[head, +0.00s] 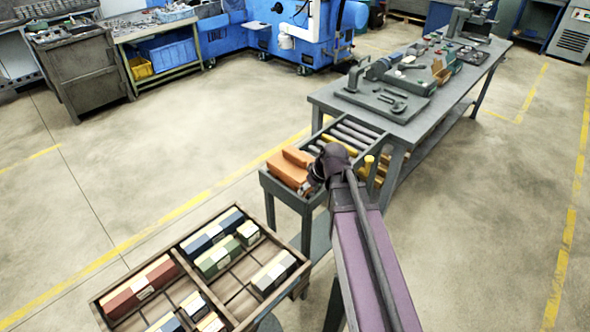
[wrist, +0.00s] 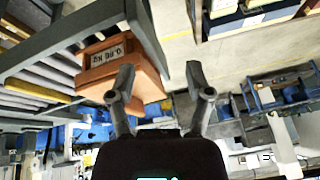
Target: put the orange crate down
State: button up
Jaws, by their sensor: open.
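The orange crate (head: 283,170) sits at the left end of the grey roller stand (head: 312,205) in the head view. My gripper (head: 313,184) is at the crate's right side in the head view, partly hidden by my wrist.
A wooden compartment tray (head: 172,248) with several coloured boxes stands at the front left. A grey workbench (head: 425,108) with tools adjoins the roller stand at the back right. The floor to the left is open.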

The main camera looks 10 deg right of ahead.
aim_at(298, 156)
jog(key=w+d+r+n+t+y+p, duration=0.1)
jog(key=w+d+r+n+t+p, duration=0.1)
jog(key=w+r, duration=0.5)
jog(key=w+d+n+t, duration=0.1)
jog(key=w+t, duration=0.1)
jog(key=w, duration=0.1)
jog(key=shift+w+d+y+p, duration=0.2)
jog(key=shift+d+y+p, duration=0.1)
jog(key=shift+d+y, duration=0.1)
jog(key=shift+a, duration=0.1)
jog(key=b+x, duration=0.5)
jog(key=x, duration=0.2)
jog(key=shift+f, duration=0.1)
jog(key=shift+w+a+f+b, duration=0.25)
jog(key=shift+w+f+b, duration=0.2)
jog(key=shift+f+b, duration=0.1)
jog(key=b+x, duration=0.2)
jog(key=x, duration=0.1)
jog(key=shift+w+d+f+b, duration=0.2)
jog(key=shift+w+f+b, duration=0.1)
jog(key=shift+b, duration=0.1)
jog(key=shift+w+a+f+b, duration=0.35)
jog(key=shift+w+f+b, duration=0.1)
jog(key=shift+b, duration=0.05)
